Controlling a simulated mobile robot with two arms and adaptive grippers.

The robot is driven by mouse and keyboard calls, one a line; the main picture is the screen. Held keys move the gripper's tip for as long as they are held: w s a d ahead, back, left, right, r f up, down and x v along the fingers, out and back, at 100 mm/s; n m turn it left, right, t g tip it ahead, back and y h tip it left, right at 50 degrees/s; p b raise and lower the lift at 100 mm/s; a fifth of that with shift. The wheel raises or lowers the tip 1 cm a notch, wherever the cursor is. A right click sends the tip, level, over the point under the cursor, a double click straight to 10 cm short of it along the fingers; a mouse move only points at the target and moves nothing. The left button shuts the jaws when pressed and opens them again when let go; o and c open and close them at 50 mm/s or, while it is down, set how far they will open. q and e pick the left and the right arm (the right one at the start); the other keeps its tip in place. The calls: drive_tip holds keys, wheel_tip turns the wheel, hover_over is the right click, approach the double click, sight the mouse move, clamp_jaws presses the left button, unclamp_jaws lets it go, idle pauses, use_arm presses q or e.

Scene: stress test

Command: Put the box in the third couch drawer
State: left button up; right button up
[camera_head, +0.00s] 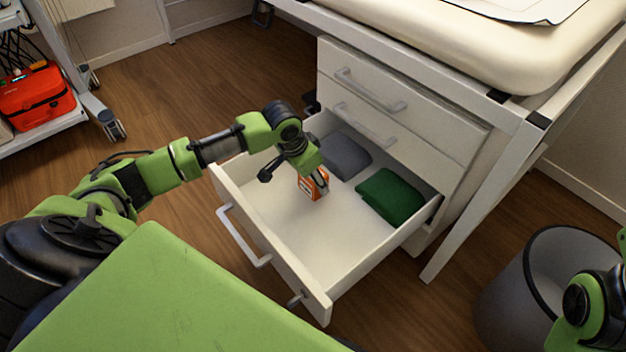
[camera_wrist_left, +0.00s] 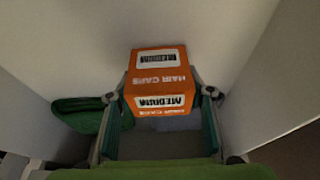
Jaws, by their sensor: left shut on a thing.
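The orange box (camera_head: 319,184) with white label patches is between the fingers of my left gripper (camera_head: 312,178), over the open bottom drawer (camera_head: 290,232). This drawer is the third from the top. In the left wrist view the box (camera_wrist_left: 158,62) shows "HAIR CAPS" and "MEDIUM" lettering, with a finger of the left gripper (camera_wrist_left: 160,96) shut against each side. I cannot tell whether the box touches the drawer floor. Part of my right arm shows at the right edge; its gripper is out of view.
A grey folded cloth (camera_head: 345,155) and a green folded cloth (camera_head: 390,195) lie at the drawer's back. The drawer's front half is bare. Two upper drawers (camera_head: 395,105) are shut. A grey bin (camera_head: 520,285) stands right, and a red case (camera_head: 37,97) sits on a trolley left.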

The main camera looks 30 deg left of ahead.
use_arm(q)
drive_tip(key=o, duration=1.1)
drive_tip(key=shift+f, duration=0.15)
